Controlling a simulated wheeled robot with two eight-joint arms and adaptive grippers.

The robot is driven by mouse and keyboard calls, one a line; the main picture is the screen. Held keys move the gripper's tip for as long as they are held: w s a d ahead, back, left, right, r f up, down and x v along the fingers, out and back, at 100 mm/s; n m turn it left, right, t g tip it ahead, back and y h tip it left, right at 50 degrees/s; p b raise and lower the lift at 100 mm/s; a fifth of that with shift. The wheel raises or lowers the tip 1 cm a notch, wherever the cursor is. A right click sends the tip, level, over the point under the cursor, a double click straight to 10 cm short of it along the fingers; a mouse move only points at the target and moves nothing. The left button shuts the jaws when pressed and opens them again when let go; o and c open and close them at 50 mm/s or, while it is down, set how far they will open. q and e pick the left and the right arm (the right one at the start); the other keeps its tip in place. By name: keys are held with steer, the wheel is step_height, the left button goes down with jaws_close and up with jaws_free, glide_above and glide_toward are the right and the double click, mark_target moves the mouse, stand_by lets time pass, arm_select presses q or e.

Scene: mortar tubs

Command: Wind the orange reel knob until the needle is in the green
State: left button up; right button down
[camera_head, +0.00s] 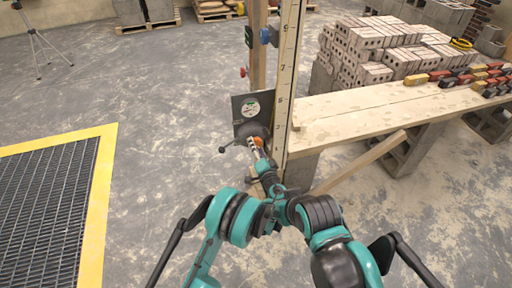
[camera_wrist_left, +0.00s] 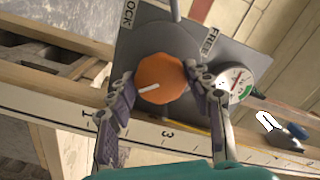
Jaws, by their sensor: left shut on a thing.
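The orange reel knob (camera_wrist_left: 160,78) is faceted, with a white mark pointing to the lower left in the left wrist view. It sits on a grey plate (camera_wrist_left: 205,42) labelled LOCK and FREE. My left gripper (camera_wrist_left: 160,90) is shut on the knob, one finger on each side. In the head view my left gripper (camera_head: 258,145) meets the orange knob on the post. The round white gauge (camera_wrist_left: 238,85) is beside the right finger, which partly covers it. It has red and green areas; I cannot tell the needle's exact position. My right gripper is not in view.
A tall measuring staff (camera_head: 287,75) stands just right of the plate. A dark lever (camera_head: 224,149) sticks out left of it. A yellow-edged floor grate (camera_head: 45,200) lies left; bare floor lies between.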

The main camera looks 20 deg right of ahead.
arm_select(q)
steer(key=m, duration=1.1)
steer(key=shift+r+m, duration=0.15)
steer(key=shift+m, duration=0.25)
stand_by(0.3)
steer(key=o, duration=1.2)
steer(key=shift+c, duration=0.2)
